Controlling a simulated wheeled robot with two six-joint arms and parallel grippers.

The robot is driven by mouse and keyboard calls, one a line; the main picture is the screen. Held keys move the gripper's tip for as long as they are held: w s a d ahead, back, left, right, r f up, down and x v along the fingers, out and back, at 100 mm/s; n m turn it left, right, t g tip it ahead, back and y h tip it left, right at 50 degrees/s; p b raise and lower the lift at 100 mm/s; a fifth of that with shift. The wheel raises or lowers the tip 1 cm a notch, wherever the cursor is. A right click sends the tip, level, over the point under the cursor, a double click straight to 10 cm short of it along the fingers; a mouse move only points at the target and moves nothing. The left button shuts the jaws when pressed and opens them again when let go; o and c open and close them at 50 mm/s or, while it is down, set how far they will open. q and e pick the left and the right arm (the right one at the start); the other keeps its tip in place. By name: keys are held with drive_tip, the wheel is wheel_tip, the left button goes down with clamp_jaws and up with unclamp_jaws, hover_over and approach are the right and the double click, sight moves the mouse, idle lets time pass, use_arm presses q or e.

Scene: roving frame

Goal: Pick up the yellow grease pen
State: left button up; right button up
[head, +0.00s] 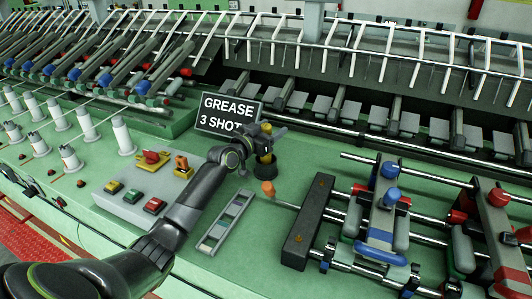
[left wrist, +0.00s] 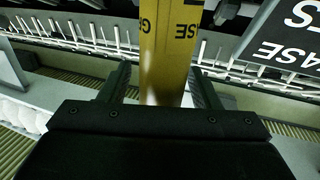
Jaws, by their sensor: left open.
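The yellow grease pen (head: 264,157) stands upright in a dark round holder (head: 265,169) on the green bench in the head view. My left gripper (head: 266,133) is at the pen's upper part, and hides some of it. In the left wrist view the pen (left wrist: 168,45) shows as a yellow body with dark letters, between the two fingers of my left gripper (left wrist: 160,72). The fingers are open, with a gap on each side of the pen. My right gripper is not in view.
A black sign (head: 228,114) reading "GREASE 3 SHOT" stands just behind the gripper. A button box (head: 127,205), a slotted grey tray (head: 227,222) and a dark block with rods (head: 308,222) surround the holder. White spools (head: 123,137) stand at left.

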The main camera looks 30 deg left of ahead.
use_arm(q)
clamp_jaws()
drive_tip(key=shift+r, duration=0.15)
idle(0.4)
